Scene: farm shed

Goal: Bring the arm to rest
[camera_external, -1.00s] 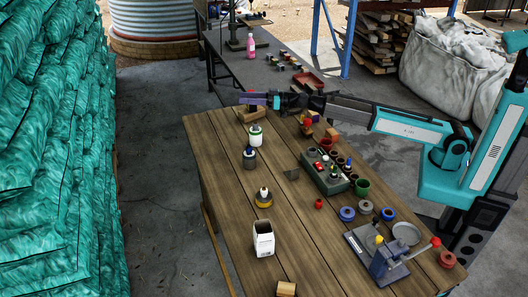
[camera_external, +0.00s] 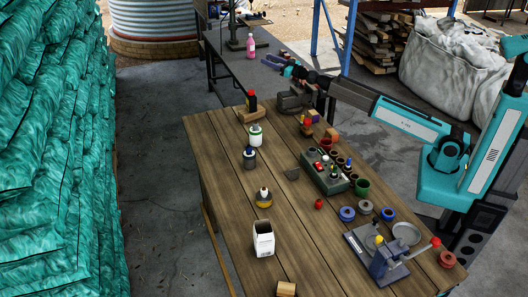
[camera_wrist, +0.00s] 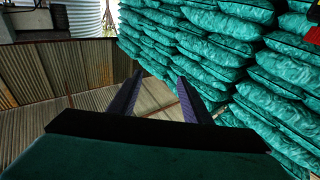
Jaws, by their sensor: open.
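My gripper (camera_external: 268,62) is raised beyond the far end of the wooden table (camera_external: 222,150), level in the picture with the dark bench behind. In the wrist view my gripper (camera_wrist: 158,92) shows two purple fingers spread wide with nothing between them. A dark bottle with a red cap (camera_external: 252,100) stands at a wooden block (camera_external: 254,115) at the table's far end, apart from my gripper.
Several bottles, pots and a grey-green rack (camera_external: 330,182) stand on the wooden table. A pink bottle (camera_external: 250,46) stands on the dark bench (camera_external: 225,62). Stacked green sacks (camera_external: 50,150) fill the left; they also show in the wrist view (camera_wrist: 205,60). Concrete floor between is clear.

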